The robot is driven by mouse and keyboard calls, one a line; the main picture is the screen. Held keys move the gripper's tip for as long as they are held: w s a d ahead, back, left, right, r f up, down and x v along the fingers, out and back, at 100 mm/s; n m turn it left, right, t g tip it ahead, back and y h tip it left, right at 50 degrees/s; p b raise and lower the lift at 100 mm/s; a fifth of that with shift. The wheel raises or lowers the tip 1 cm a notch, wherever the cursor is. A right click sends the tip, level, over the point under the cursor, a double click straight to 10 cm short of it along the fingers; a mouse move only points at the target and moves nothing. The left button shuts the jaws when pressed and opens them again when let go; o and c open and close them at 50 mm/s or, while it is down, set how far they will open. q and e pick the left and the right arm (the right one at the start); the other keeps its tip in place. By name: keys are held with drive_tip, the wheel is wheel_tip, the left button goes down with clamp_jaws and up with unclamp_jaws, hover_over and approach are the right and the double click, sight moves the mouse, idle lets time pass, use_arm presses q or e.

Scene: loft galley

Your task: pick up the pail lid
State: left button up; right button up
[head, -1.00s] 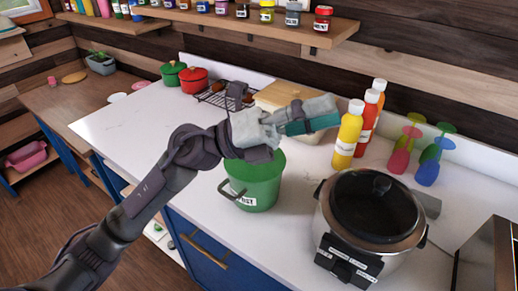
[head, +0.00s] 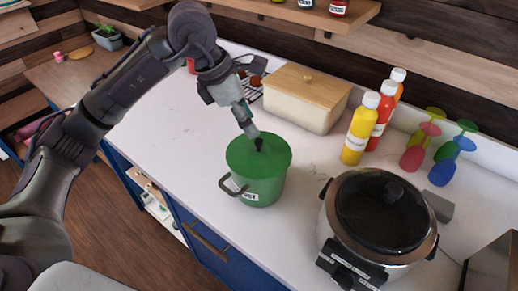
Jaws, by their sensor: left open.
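The pail lid (head: 272,151) is a round green disc lying on top of the green pail (head: 266,188) on the white counter. A small dark knob shows at the middle of the lid. My left gripper (head: 254,136) points down over the lid with its fingertips at the knob. Its jaws are open. I cannot tell whether the fingers touch the knob, as they partly hide it. The pail has a dark handle at its left side and a white label. My right gripper is not in view.
A slow cooker (head: 378,225) stands close at the right of the pail. A cream box with a wooden lid (head: 304,82) stands behind it, with sauce bottles (head: 361,130) and coloured goblets (head: 414,158) to the right. The counter (head: 165,130) left of the pail is clear.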

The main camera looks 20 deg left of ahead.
sight(259, 140)
use_arm(q)
drive_tip(key=shift+x, duration=1.1)
drive_tip(key=shift+w+d+f+p, duration=0.1)
drive_tip(key=shift+d+f+p, duration=0.05)
drive_tip(key=shift+f+p, duration=0.35)
drive_tip(key=p+x, duration=0.2)
drive_tip(key=x, duration=0.1)
drive_tip(key=shift+w+f, duration=0.1)
drive_tip(key=shift+f, duration=0.2)
drive_tip(key=shift+w+d+f, duration=0.1)
drive_tip(key=shift+f, duration=0.35)
clamp_jaws()
